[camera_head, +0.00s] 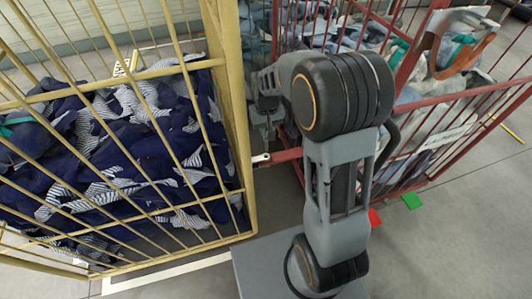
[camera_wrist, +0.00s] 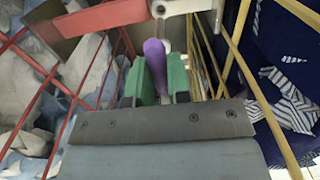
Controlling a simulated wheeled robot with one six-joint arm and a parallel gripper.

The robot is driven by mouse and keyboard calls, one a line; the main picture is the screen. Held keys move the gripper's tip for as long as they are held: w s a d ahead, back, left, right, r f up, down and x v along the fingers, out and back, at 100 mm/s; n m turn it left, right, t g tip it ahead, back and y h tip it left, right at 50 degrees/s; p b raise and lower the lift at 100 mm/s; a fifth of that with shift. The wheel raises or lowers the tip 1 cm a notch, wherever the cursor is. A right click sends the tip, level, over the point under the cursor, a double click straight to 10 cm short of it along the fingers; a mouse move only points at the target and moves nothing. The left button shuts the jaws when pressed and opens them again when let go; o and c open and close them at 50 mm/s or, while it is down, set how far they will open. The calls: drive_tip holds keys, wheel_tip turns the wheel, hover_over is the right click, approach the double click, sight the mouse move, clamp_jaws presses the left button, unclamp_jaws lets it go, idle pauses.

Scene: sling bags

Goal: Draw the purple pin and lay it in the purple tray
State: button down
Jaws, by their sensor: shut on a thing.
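The purple pin (camera_wrist: 156,62) shows in the wrist view between the two green fingertips of my gripper (camera_wrist: 161,78), which is shut on it. The pin's far end lies close to a pale metal coupling (camera_wrist: 182,7) with a small round eye. I cannot tell whether the pin is still in the coupling or clear of it. In the head view a pale coupling end (camera_head: 261,158) shows between the two cages, and the pin and my fingertips are hidden there. The purple tray is not in view.
A yellow cage (camera_head: 236,110) of dark blue and striped bags stands left in the head view. A red cage (camera_head: 470,112) of pale bags stands right, with a red bar (camera_head: 287,155) towards the yellow one.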

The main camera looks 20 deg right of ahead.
drive_tip(key=shift+r, duration=0.1)
drive_tip(key=shift+r+p, duration=1.8)
drive_tip(key=shift+r, duration=0.1)
